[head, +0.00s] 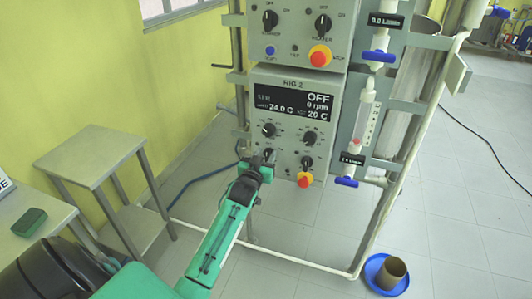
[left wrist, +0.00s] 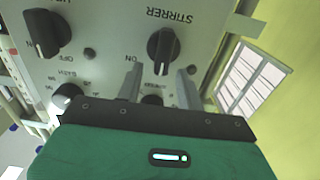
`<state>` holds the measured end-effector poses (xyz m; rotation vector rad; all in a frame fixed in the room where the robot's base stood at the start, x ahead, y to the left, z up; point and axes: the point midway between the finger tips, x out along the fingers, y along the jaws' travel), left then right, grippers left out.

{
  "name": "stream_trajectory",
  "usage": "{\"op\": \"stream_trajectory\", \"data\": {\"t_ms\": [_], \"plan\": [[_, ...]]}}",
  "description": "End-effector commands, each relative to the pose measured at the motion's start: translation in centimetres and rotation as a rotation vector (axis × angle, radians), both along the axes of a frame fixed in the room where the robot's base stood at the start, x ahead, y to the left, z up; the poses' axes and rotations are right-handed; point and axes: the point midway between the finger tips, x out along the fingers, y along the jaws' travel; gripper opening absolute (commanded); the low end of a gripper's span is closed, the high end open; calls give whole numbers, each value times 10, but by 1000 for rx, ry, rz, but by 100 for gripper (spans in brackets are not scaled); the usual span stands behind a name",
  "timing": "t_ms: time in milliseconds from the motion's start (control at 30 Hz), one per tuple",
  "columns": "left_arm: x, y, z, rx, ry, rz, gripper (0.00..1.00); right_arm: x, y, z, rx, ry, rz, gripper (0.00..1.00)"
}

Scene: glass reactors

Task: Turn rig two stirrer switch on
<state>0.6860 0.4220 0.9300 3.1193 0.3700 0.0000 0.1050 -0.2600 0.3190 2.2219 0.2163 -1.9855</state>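The rig two panel (head: 291,120) carries a black display (head: 292,104) reading OFF, 0 rpm. My left gripper (head: 264,159) is in front of its lower left part and partly hides the stirrer switch there. In the left wrist view, which shows the panel upside down, the stirrer switch (left wrist: 163,48) is a black knob beside the words STIRRER and ON. The open fingers of my left gripper (left wrist: 159,70) point at it, one to each side; nothing is held. I cannot tell whether they touch it. My right gripper is not in view.
The heater switch (head: 307,162) is beside the stirrer switch, with a red and yellow stop button (head: 305,180) below. Another panel (head: 300,30) is above. A blue-handled valve (head: 346,182) is to the right. A grey stool (head: 90,147) stands at left, and a blue dish (head: 374,272) lies on the floor.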

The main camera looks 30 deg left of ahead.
Motion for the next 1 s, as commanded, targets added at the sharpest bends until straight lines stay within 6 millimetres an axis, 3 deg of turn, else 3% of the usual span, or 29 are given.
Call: {"op": "stream_trajectory", "data": {"t_ms": [433, 633, 1000], "plan": [[10, 2, 0, 1, 0, 0, 37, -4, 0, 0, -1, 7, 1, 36], [10, 2, -1, 1, 1, 0, 0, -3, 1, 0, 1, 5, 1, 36], [10, 1, -4, 22, 14, 0, 0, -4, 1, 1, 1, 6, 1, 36]]}}
